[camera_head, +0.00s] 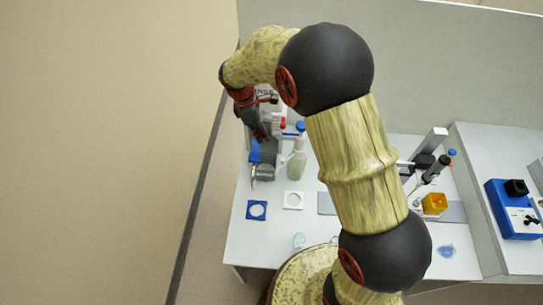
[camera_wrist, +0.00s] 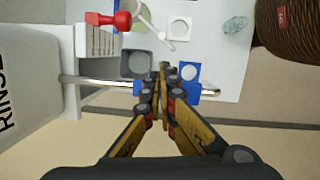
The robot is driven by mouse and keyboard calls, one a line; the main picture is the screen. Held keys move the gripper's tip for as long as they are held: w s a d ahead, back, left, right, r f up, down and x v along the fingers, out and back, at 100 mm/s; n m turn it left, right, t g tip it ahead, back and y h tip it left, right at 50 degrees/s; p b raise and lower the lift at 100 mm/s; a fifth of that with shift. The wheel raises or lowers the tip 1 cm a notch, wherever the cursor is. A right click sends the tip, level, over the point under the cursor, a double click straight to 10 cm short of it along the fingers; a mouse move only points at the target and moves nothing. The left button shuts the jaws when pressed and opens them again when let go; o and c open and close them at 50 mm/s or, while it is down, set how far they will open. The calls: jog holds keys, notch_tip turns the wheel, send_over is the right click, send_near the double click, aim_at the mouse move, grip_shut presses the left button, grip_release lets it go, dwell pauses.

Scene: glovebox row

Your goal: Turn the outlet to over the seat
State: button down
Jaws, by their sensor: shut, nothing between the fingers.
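My gripper (camera_wrist: 163,68) is shut and empty; its fingertips point down at the bench in the wrist view. A shiny metal tube (camera_wrist: 95,81), which looks like the outlet, runs left to right and passes behind or beside my fingers; I cannot tell whether they touch it. A blue square seat with a white round middle (camera_wrist: 189,71) lies just right of the fingertips in the wrist view, and the blue seat (camera_head: 248,210) is at the bench's front left in the head view. There my gripper (camera_head: 263,136) is above the bench's back left, partly hidden by my wrist.
A white ring plate (camera_head: 292,200) lies beside the blue seat. A grey square holder (camera_wrist: 137,63) and a red-handled tap (camera_wrist: 122,20) are close to my fingers. A tank marked RINSE (camera_wrist: 22,85) stands at left. A greenish bottle (camera_head: 296,166) stands right of my gripper.

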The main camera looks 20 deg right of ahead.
jog(key=w+x, duration=0.1)
jog(key=x, duration=1.2)
jog(key=shift+s+f, duration=0.35)
jog(key=shift+s, duration=0.1)
jog(key=shift+s+d+n, duration=0.15)
jog(key=shift+s+n, duration=0.25)
jog(key=shift+s, duration=0.05)
jog(key=shift+s+d+n, duration=0.1)
jog(key=shift+s+n, duration=0.15)
jog(key=shift+n, duration=0.05)
jog(key=s+d+n+t+p, duration=0.2)
jog(key=s+d+n+p, duration=0.1)
jog(key=s+d+n, duration=0.1)
jog(key=shift+s+d+n, duration=0.25)
jog(key=shift+s+n, duration=0.65)
jog(key=shift+n, duration=0.3)
jog(key=shift+w, duration=0.1)
